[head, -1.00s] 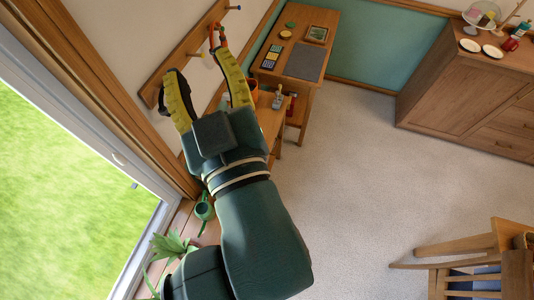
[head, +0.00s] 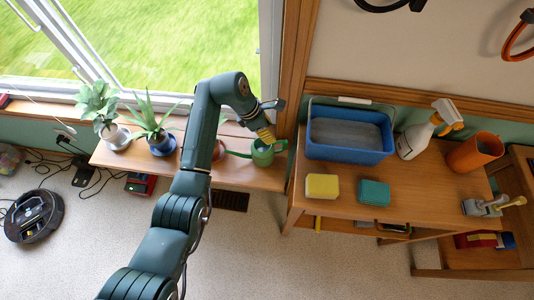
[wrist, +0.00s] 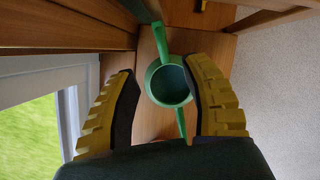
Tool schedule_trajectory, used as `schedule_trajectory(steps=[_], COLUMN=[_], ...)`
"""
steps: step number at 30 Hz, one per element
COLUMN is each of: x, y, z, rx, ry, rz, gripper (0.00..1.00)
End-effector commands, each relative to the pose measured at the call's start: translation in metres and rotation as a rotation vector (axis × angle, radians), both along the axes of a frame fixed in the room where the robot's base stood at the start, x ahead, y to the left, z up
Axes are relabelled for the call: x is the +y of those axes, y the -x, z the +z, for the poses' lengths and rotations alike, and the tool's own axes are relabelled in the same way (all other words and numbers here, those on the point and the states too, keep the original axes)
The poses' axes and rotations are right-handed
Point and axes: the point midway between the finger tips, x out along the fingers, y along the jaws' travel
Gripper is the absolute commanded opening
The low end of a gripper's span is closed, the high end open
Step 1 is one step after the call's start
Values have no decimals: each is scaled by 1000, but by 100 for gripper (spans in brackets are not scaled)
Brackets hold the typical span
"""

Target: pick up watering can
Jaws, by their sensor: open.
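The green watering can (head: 263,157) stands on the right end of the low wooden bench (head: 235,178) under the window. Its spout points left in the head view. In the wrist view the watering can (wrist: 168,84) is seen from above, with its round open top between the fingers and green parts reaching up and down the picture. My gripper (head: 266,134) is just above it, with yellow-backed fingers. In the wrist view my gripper (wrist: 162,68) is open and empty, one finger on each side of the can. The right finger overlaps the can's edge; I cannot tell whether they touch.
A wooden table (head: 410,207) stands close on the right, with a blue bin (head: 348,136), sponges, a spray bottle (head: 428,130) and an orange pot (head: 475,152). Potted plants (head: 154,128) stand left on the bench. A robot vacuum (head: 34,216) and cables lie on the floor.

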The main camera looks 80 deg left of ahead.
Motion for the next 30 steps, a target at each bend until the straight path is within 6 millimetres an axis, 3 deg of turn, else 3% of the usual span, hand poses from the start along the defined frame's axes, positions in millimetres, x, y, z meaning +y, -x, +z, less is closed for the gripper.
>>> schedule_trajectory(steps=[3,9,14,22,30], x=[-2,-1,-2,-5,-5], y=[-12,-29,-34,-51,-54], z=[-33,-70,-81,-123,-124], rx=[2,1,1,1,1], ry=[1,-3,-5,-4,-5], rz=[-4,-4,-4,-6,-4], gripper=[48,48,48,48,49])
